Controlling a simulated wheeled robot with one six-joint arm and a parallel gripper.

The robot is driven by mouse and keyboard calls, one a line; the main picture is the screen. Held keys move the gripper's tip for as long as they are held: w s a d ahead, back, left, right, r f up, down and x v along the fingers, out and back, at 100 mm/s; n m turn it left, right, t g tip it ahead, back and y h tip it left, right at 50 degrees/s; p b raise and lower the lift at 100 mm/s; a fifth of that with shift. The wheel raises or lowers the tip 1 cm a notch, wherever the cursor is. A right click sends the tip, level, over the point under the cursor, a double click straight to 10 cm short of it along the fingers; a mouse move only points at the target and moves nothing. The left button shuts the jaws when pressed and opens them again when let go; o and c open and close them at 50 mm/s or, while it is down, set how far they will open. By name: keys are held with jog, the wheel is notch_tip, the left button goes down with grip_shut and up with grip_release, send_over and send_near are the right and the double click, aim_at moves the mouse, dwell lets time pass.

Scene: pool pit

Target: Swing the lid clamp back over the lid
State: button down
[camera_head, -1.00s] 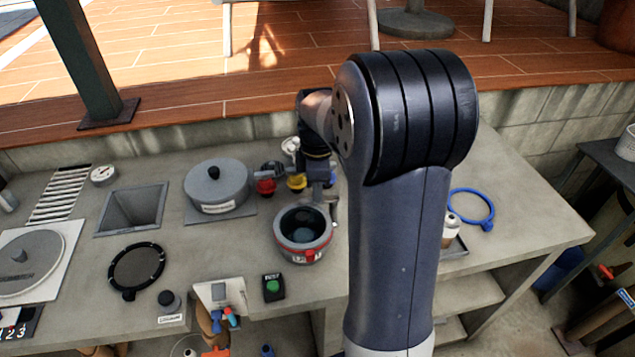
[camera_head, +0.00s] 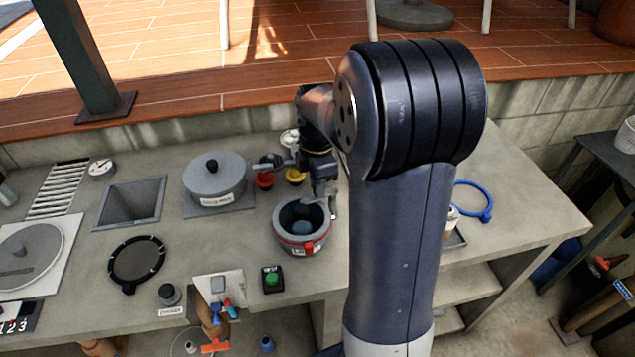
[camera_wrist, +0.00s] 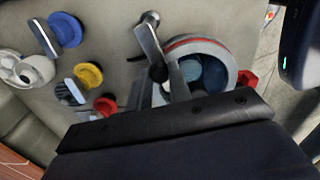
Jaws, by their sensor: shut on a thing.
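The round grey pot (camera_head: 283,240) has a red tag on its front and stands on the counter. Its dark round top shows a bluish shape inside; I cannot tell whether a clear lid covers it. The lid clamp is a metal arm (camera_wrist: 147,38) with a black knob, at the pot's back right edge; a bit of metal (camera_head: 334,208) shows there in the head view. My gripper (camera_head: 318,192) is at the pot's back rim, shut on the clamp near the knob (camera_wrist: 159,72). The fingers partly hide the hold.
A lidded grey pot (camera_head: 215,185) stands left of my gripper. Red and yellow knobs (camera_head: 296,177) sit close behind; blue, yellow and red ones show in the wrist view. A green button box (camera_head: 272,279) is in front. A blue ring (camera_head: 487,205) lies right.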

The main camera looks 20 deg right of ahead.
jog(key=c, duration=1.3)
grip_release()
notch_tip(320, 180, up, 11)
jog(key=shift+f, duration=0.15)
notch_tip(320, 180, down, 11)
jog(key=shift+m, duration=0.3)
